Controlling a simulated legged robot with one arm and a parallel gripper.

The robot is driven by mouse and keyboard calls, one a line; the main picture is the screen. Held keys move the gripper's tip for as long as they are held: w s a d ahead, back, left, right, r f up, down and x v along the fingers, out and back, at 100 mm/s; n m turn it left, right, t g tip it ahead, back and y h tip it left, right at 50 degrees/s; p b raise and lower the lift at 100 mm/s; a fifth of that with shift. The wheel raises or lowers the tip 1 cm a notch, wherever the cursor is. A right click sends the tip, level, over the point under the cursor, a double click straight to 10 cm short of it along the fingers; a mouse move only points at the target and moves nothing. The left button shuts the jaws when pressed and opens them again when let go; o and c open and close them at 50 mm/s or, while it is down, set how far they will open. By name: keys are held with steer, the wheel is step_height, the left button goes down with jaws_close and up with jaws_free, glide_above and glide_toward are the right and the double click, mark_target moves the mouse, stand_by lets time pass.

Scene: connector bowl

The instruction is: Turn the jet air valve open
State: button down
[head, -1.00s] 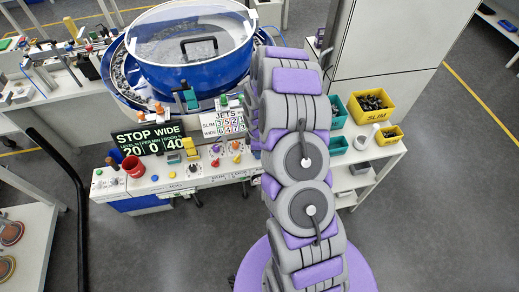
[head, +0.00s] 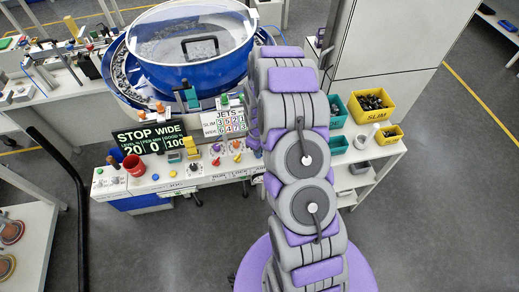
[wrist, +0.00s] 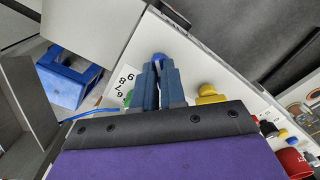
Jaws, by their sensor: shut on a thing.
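My gripper (wrist: 159,68) shows in the wrist view with its two blue fingers close together. They are shut on a blue knob (wrist: 158,57), whose rounded end shows at the fingertips. The panel bears no readable valve name there, and how far the knob is turned cannot be told. A green knob (wrist: 128,98) and a yellow knob (wrist: 207,94) stand on either side of the fingers. In the head view my arm hides the gripper. The white jets card (head: 224,122) stands left of my arm.
The blue bowl (head: 190,62) with a clear lid stands behind the panel. A black display (head: 150,139) reads STOP WIDE. Yellow bins (head: 370,104) and teal bins (head: 338,145) lie right of my arm. Open floor lies in front.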

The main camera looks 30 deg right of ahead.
steer(key=shift+w+r, duration=0.1)
steer(key=shift+w, duration=0.1)
steer(key=c, duration=1.2)
jaws_free()
steer(key=shift+a, duration=0.15)
steer(key=shift+r, duration=0.25)
step_height(320, 180, up, 17)
steer(key=shift+f+p, duration=0.15)
steer(key=shift+p, duration=0.2)
